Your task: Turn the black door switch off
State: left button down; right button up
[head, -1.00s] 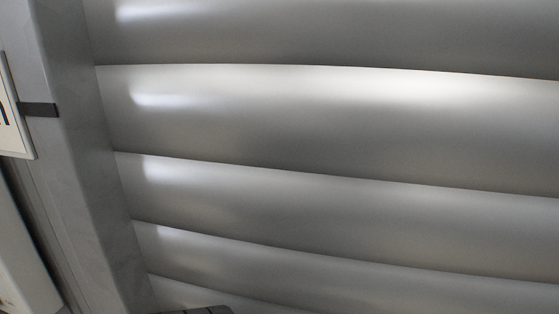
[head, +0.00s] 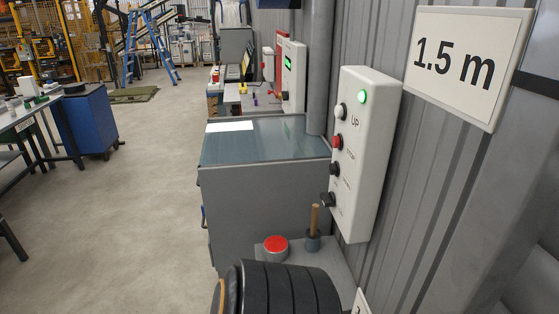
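A white control box (head: 366,150) is mounted on the grey corrugated wall, right of centre in the head view. A green lamp (head: 362,96) is lit at its top. Down its left side are a white button (head: 340,111) beside "UP", a red button (head: 337,141), a black button (head: 334,169) and a black knob (head: 327,199) that sticks out lowest. The small lettering by the black controls is too blurred to read, and I cannot tell the knob's setting. Neither of my grippers is in view.
A grey cabinet (head: 255,205) stands left of the box. A red-topped round tin (head: 276,248) and a wooden-handled tool (head: 314,222) sit below. A black ribbed cylinder (head: 280,290) fills the bottom centre. A "1.5 m" sign (head: 458,62) hangs right. Open floor (head: 110,220) lies left.

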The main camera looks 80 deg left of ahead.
aim_at(327, 199)
jog(key=u, duration=2.25)
jog(key=j, duration=0.35)
